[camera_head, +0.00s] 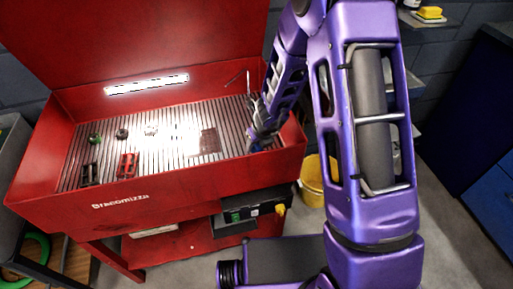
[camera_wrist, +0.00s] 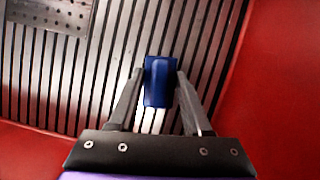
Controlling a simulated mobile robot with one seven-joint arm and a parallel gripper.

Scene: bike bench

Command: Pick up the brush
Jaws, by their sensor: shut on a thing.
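The brush, with a blue body (camera_wrist: 158,80) and pale strips below it that look like bristles, is between the two fingers of my gripper (camera_wrist: 159,78) in the wrist view. Both fingers touch its sides, so my gripper is shut on it. It is over the slatted bench surface; whether it touches the slats I cannot tell. In the head view my gripper (camera_head: 258,140) is at the right end of the red bench, and the brush is hard to make out there.
The red bench (camera_head: 150,202) has raised walls close to my gripper on the right and front. A red part (camera_head: 127,165), a dark part (camera_head: 89,174) and a green item (camera_head: 95,139) lie on the slats at left. A perforated plate (camera_wrist: 52,14) lies beyond my gripper. A yellow bucket (camera_head: 312,183) stands on the floor.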

